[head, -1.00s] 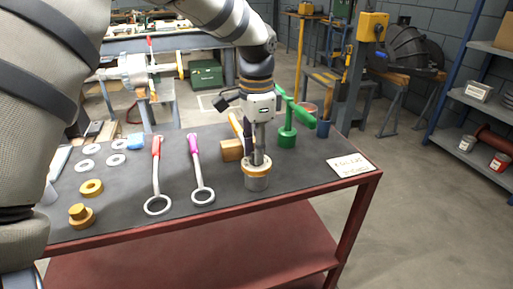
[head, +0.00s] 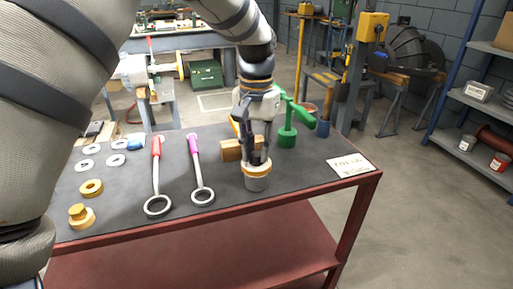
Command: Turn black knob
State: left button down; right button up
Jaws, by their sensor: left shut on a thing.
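A small grey metal cylinder (head: 257,184) stands upright near the right part of the dark bench top, with a brass-coloured ring (head: 263,175) around its top. My left gripper (head: 257,163) points down over it. Its fingers are shut at the ring, and they hide the ring's middle. I cannot make out a black knob; any knob there is hidden by the fingers. My right gripper is not in view.
Left of the cylinder lie a purple-handled ring wrench (head: 202,175) and a red-handled one (head: 157,180). A wooden block (head: 231,150) and a green fixture (head: 287,135) stand close behind. A white card (head: 350,165) lies at the right edge.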

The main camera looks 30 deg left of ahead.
aim_at(256, 153)
pick_arm(q)
jog(key=shift+n, duration=0.6)
jog(key=c, duration=1.4)
grip_release()
notch_tip(256, 153, up, 12)
